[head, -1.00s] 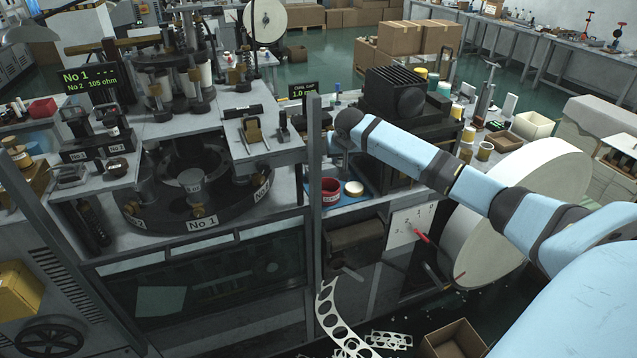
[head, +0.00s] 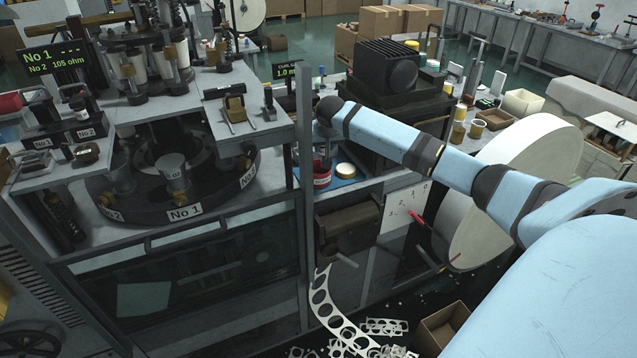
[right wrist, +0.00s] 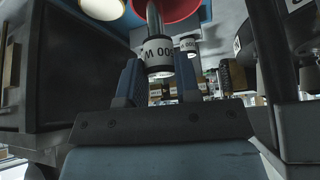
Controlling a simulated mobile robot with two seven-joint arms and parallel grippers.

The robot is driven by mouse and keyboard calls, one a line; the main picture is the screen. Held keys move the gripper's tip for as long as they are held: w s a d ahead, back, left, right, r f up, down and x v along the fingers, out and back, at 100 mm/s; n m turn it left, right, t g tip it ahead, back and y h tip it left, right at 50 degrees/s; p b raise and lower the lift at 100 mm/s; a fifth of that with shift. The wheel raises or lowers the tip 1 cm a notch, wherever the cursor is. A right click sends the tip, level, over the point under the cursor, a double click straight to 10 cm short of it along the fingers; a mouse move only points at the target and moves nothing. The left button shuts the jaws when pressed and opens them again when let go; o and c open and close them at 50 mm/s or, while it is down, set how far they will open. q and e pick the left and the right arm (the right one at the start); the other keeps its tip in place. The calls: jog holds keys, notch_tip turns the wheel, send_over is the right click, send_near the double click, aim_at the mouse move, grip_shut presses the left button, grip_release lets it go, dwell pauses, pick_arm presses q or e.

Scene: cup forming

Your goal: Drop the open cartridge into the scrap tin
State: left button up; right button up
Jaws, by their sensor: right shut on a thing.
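The red scrap tin (head: 322,180) with a pale label stands on a blue surface behind the grey post. It also shows at the top of the right wrist view (right wrist: 184,9). My right gripper (right wrist: 158,66) is shut on the cartridge (right wrist: 158,52), a dark-ended cylinder with a white label and a metal rod. The rod reaches toward the red tin in that picture; I cannot tell the exact gap. In the head view the right gripper (head: 323,150) hangs just above the tin and mostly hides the cartridge. My left gripper is not in view.
A round pale-topped container (head: 346,170) stands right of the tin. The grey post (head: 304,130) rises close to the left of my gripper. A black finned machine (head: 392,75) stands behind my arm. A large white disc (head: 540,170) is at the right.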

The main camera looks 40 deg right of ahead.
jog(key=o, duration=1)
jog(key=shift+a+r, duration=0.1)
jog(key=shift+r, duration=0.1)
jog(key=b+v, duration=0.1)
jog(key=v, duration=1.2)
jog(key=shift+s+r, duration=0.15)
jog(key=shift+s, duration=0.05)
